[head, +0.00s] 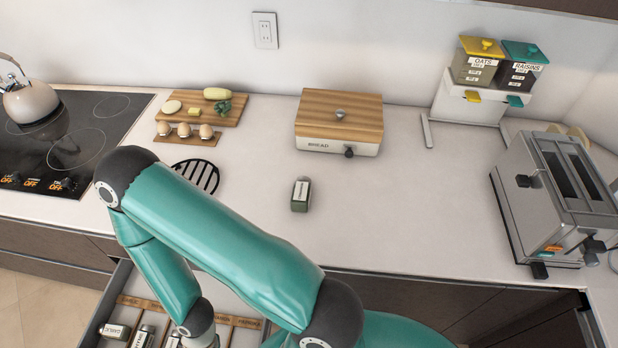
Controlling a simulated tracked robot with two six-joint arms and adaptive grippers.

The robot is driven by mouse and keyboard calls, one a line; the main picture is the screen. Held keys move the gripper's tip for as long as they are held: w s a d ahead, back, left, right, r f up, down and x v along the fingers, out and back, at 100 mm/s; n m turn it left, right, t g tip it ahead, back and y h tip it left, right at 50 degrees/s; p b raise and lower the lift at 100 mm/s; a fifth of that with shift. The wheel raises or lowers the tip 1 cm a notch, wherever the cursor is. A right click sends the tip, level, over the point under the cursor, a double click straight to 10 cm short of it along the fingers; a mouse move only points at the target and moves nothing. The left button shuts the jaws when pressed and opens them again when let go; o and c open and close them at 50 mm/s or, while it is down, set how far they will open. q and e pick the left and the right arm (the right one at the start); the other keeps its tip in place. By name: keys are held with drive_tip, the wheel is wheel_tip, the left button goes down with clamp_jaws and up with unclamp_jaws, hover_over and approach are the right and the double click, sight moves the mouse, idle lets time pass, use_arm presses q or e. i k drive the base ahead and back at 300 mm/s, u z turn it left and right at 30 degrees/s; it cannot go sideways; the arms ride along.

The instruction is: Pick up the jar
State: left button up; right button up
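A small jar (301,195) with a greenish-grey body and a pale label is on the counter, in front of the bread box. Nothing touches it. More small labelled jars, such as one at the left (115,331), lie in the open drawer (112,292) at the bottom left. One of my teal arms crosses the lower middle, bends near the black trivet and reaches down over the drawer. Its gripper is below the picture edge. My other gripper does not show either.
A bread box (340,143) stands behind the jar. A black trivet (196,176) and egg holder (187,136) are to the left, beside the cooktop (75,140). A toaster (556,195) stands at the right. The counter around the jar is clear.

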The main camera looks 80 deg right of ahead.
sight(299, 202)
drive_tip(key=k, duration=0.45)
drive_tip(key=z, duration=0.3)
drive_tip(key=i, duration=0.25)
drive_tip(key=z, duration=0.6)
